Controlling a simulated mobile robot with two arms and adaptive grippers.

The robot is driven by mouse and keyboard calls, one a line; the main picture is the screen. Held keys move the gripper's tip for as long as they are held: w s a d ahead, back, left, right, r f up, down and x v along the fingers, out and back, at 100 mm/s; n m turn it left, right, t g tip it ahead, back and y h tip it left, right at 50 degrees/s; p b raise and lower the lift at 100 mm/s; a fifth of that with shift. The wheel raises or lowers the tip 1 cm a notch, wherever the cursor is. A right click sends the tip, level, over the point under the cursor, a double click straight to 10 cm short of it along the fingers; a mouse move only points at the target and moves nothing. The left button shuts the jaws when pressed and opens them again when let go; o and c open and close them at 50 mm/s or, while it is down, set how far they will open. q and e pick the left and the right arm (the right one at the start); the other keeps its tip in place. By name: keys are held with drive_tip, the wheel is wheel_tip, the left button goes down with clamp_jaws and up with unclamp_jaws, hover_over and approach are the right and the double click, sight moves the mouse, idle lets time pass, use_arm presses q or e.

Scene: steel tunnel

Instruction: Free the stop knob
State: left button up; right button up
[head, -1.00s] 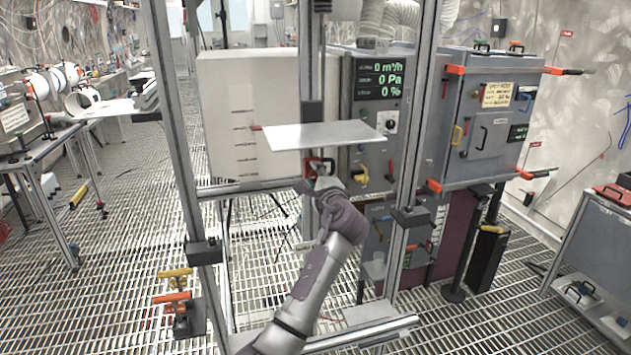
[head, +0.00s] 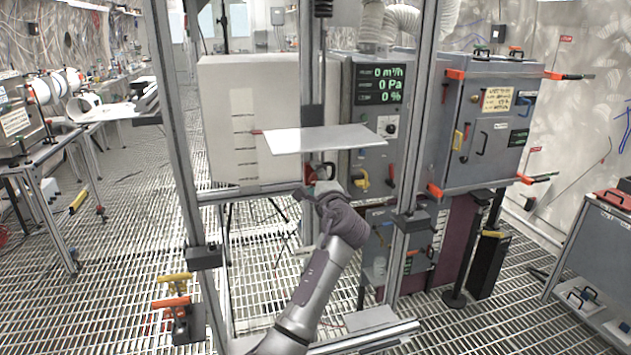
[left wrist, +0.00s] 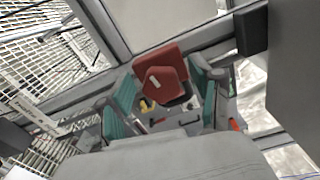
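In the left wrist view a red knob (left wrist: 163,86) with a six-sided front and a small pale mark sits against a red block. In the head view a small red part (head: 321,171) shows under the pale flat plate (head: 326,139), just beyond my left gripper (head: 322,186). In the left wrist view the teal-padded fingers of my left gripper (left wrist: 163,92) stand apart on either side of the knob, with visible gaps. The gripper is open and holds nothing; exact depth to the knob is unclear. My right gripper is not in view.
An upright metal frame (head: 177,120) surrounds the plate. A pale box (head: 225,110) with a scale stands behind it. A grey panel with a green display (head: 388,85) and a grey cabinet (head: 487,115) with coloured handles stand to the right.

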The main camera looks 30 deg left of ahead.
use_arm(q)
drive_tip(key=v, duration=1.2)
idle(0.3)
